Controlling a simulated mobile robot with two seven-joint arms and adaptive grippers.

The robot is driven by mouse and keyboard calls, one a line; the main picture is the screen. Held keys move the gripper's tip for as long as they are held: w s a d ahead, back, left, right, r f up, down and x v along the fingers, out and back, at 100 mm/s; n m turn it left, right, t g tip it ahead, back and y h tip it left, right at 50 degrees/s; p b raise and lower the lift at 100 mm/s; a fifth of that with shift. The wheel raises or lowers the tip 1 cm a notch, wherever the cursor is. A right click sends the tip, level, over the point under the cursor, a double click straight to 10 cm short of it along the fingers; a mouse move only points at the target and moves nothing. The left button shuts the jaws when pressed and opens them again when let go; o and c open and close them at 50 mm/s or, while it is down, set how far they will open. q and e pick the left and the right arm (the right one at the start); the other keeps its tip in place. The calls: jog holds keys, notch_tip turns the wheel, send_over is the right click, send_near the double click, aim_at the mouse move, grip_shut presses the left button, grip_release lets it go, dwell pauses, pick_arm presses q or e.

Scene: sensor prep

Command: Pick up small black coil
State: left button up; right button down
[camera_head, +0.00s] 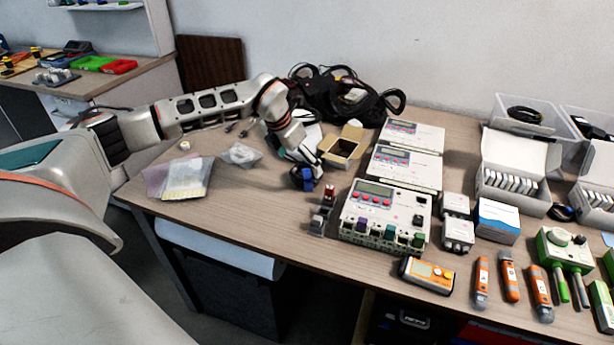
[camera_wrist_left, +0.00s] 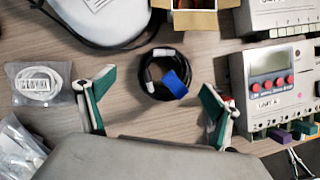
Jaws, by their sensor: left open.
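The small black coil (camera_wrist_left: 146,74) lies on the wooden table in the left wrist view, with a blue tag (camera_wrist_left: 174,84) on its right side. In the head view the coil (camera_head: 297,180) and its blue tag show just below my left gripper (camera_head: 304,167), which partly covers them. My left gripper also shows in the left wrist view (camera_wrist_left: 158,85). Its green-lined fingers are open and spread to either side of the coil, with nothing held. The gap in height between fingertips and coil is hard to tell. My right gripper is not in view.
An open cardboard box (camera_head: 341,148) and a grey pouch (camera_wrist_left: 100,18) lie behind the coil. A white meter unit (camera_head: 386,214) stands to the right, with small connectors (camera_head: 322,212) nearer. A bagged white cable (camera_wrist_left: 40,84) lies left. Black cables (camera_head: 345,95) pile at the back.

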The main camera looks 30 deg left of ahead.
aim_at(306, 171)
pick_arm(q)
jog(key=x, duration=0.3)
jog(key=b+x, duration=0.1)
jog(key=x, duration=0.1)
jog(key=shift+d, duration=0.35)
jog(key=shift+r, duration=0.1)
jog(key=c, duration=1.3)
jog(key=shift+c, duration=0.2)
jog(key=shift+r, duration=0.1)
